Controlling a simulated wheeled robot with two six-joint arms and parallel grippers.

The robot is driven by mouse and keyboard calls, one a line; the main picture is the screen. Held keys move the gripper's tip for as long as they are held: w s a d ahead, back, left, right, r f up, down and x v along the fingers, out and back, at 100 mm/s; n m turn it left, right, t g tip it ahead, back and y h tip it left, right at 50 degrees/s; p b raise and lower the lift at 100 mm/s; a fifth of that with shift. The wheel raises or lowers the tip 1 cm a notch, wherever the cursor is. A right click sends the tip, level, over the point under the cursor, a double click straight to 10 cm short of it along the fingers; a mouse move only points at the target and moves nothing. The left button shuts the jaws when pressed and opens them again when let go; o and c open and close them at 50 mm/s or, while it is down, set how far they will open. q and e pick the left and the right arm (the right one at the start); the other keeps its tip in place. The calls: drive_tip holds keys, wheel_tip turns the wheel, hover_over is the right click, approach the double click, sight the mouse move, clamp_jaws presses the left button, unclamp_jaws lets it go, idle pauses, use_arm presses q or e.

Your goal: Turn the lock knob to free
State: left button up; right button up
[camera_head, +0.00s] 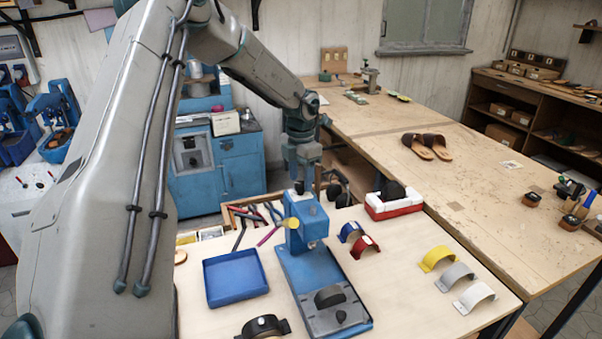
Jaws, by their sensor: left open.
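A blue press (312,268) stands on the front table, with an upright head (307,220) at its back and a flat bed reaching toward me. A round yellow knob (292,224) sits on the left side of the head; it looks like the lock knob, but its turn position is too small to read. A black form (329,297) and a small black knob (341,316) are on the bed. My left gripper (308,187) points down just above and behind the head's top. It is open with nothing seen between its fingers. My right gripper is out of view.
A blue tray (236,279) lies left of the press, and a tool box (250,213) behind it. Red and blue straps (364,246) lie close on the right. Yellow, grey and white straps (438,258) stand farther right. A red-white box (394,206) is behind.

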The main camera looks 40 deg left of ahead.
use_arm(q)
drive_tip(key=shift+s+f, duration=0.1)
drive_tip(key=shift+f, duration=0.45)
drive_tip(key=c, duration=1)
drive_tip(key=shift+o, duration=0.2)
drive_tip(key=shift+f+b, duration=0.1)
drive_tip(key=shift+b, duration=0.3)
drive_tip(key=n+b, duration=0.4)
drive_tip(key=b, duration=0.4)
drive_tip(key=shift+f, duration=0.1)
drive_tip(key=shift+r+n+b, duration=0.25)
drive_tip(key=shift+n+b, duration=0.75)
drive_tip(key=shift+b, duration=0.05)
drive_tip(key=o, duration=1)
drive_tip(key=shift+c, duration=0.2)
